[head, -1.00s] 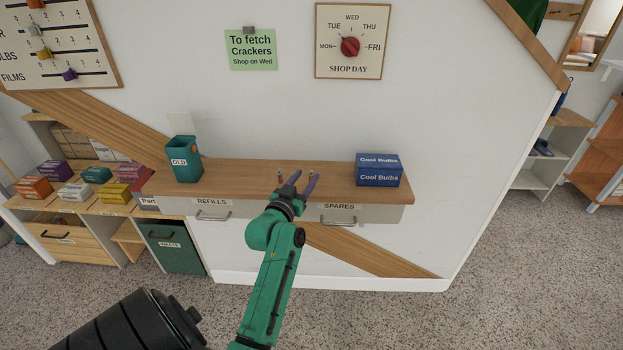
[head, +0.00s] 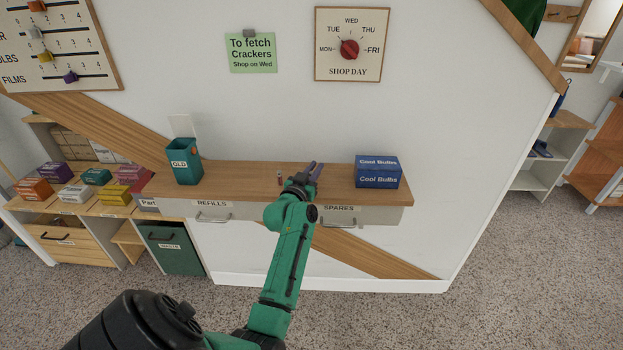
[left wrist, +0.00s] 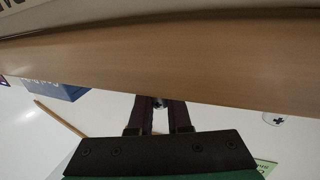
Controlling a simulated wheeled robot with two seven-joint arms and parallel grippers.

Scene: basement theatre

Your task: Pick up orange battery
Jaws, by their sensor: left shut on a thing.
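My left gripper (head: 316,168) is over the wooden shelf in the head view, between the blue box and a small upright reddish battery-like thing (head: 280,178). That thing stands on the shelf, apart from the gripper on its left. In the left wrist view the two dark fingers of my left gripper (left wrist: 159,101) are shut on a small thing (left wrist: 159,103). Only its pale end shows, so its colour is not clear. The fingers mostly hide it in the head view. My right gripper is not in view.
The wooden shelf (head: 235,176) has drawers marked REFILLS and SPARES. A teal OLD container (head: 185,170) stands at its left end. A blue Cool Bulbs box (head: 378,172) stands right of my gripper. The wall is close behind; a green WASTE bin (head: 173,250) is below left.

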